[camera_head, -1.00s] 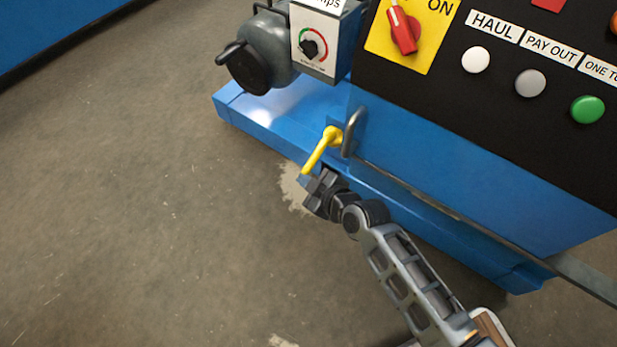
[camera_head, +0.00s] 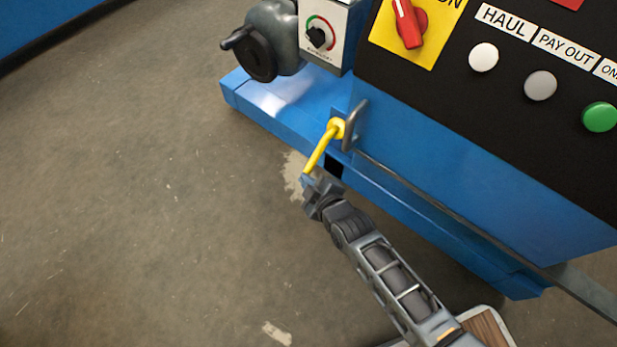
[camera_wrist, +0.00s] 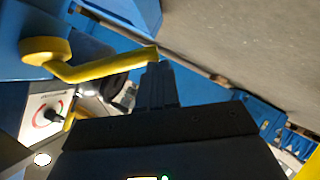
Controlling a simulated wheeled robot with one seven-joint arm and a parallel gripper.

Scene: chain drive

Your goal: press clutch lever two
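A yellow lever (camera_head: 320,149) sticks out from the low front of the blue machine, its free end pointing down and left. It also shows in the wrist view (camera_wrist: 100,68), with its round hub at left and its tip near my fingers. No label on it is readable, so I cannot tell its number. My gripper (camera_head: 309,183) is right at the lever's free end. In the wrist view its fingers (camera_wrist: 155,70) look closed together, with nothing visible between them, just below the tip. I cannot tell whether they touch it.
A grey metal loop (camera_head: 353,126) stands beside the lever hub. Above are a dial box (camera_head: 324,37), a red switch (camera_head: 409,24) and the HAUL and PAY OUT buttons (camera_head: 483,57). A small yellow piece (camera_wrist: 70,121) shows near the dial. Concrete floor at left is clear.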

